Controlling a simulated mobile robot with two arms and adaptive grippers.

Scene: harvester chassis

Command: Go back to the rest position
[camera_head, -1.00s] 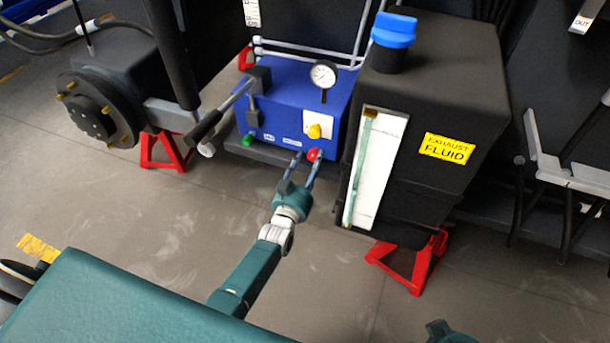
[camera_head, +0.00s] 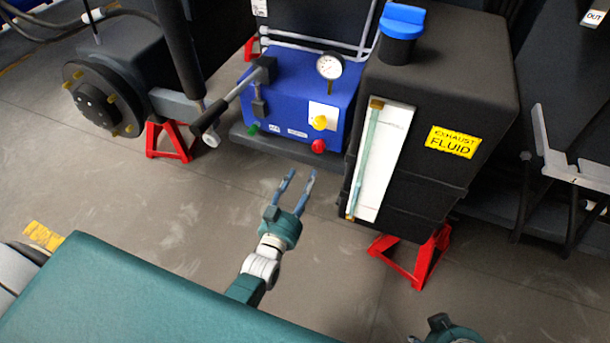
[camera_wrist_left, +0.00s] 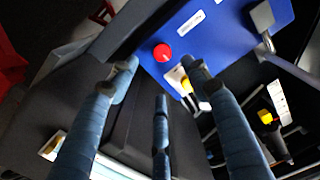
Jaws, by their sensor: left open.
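My left gripper (camera_head: 291,189) is open and empty in the head view, in front of the blue control box (camera_head: 290,92) and apart from it. Its fingers point towards the box's red button (camera_head: 318,146). In the left wrist view the spread fingers (camera_wrist_left: 160,75) frame part of the blue box (camera_wrist_left: 240,30), with the red button (camera_wrist_left: 162,52) between and beyond the tips. A small teal part of mine shows at the bottom edge of the head view; whether it belongs to my right gripper I cannot tell.
A black exhaust fluid tank (camera_head: 465,100) with a blue cap (camera_head: 402,20) stands right of my left gripper. Red stands (camera_head: 415,258) sit on the floor. A black lever (camera_head: 212,115) juts out left of the box. The floor (camera_head: 170,225) left of my gripper is clear.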

